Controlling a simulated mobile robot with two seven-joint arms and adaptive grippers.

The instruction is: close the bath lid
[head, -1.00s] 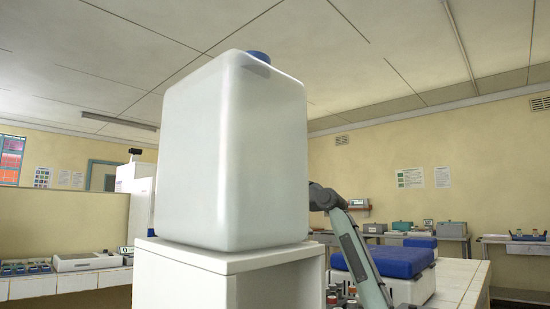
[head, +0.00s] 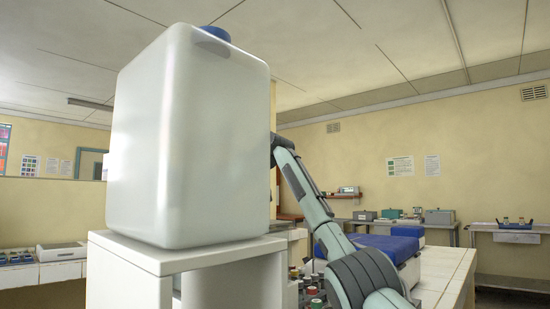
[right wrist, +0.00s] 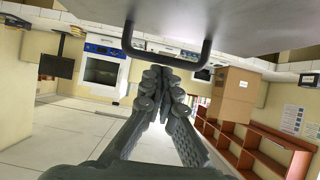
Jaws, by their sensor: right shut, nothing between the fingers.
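In the right wrist view, a flat grey panel (right wrist: 240,22), which looks like the bath lid, fills the top of the picture. A dark U-shaped handle (right wrist: 138,54) juts from it. My right gripper (right wrist: 163,76) is shut and empty, its fingertips together just below the handle's crossbar in the picture. I cannot tell whether they touch the bar. In the head view, my right arm reaches up and goes behind a big white tank, which hides the gripper there. The rest of the bath is not seen. My left gripper is in neither view.
The white tank (head: 190,140) with a blue cap (head: 215,33) stands on a white stand (head: 180,257) and blocks much of the head view. Small bottles (head: 310,285) and a blue-topped box (head: 385,247) are on the bench at right.

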